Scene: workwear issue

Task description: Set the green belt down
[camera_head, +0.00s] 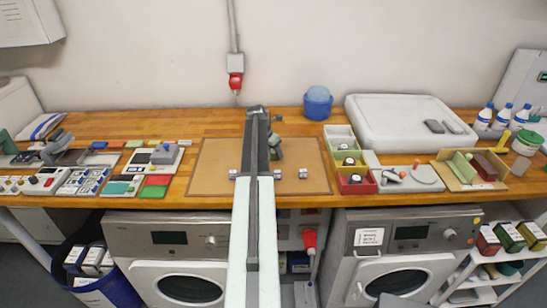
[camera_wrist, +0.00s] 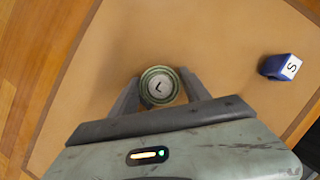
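The green belt (camera_wrist: 158,85) is a small round roll with a pale top marked "L". In the wrist view it sits between the two fingers of my gripper (camera_wrist: 160,88), which appear to touch it on both sides. The tan mat (camera_wrist: 105,60) lies beneath. I cannot tell whether the roll touches the mat or hangs just above it. In the head view my arm reaches over the mat (camera_head: 310,170), with my gripper (camera_head: 275,148) above its middle. The arm largely hides the roll there.
A blue block (camera_wrist: 281,67) marked "S" lies on the mat, right of the roll. A blue tub (camera_head: 317,103) stands behind.

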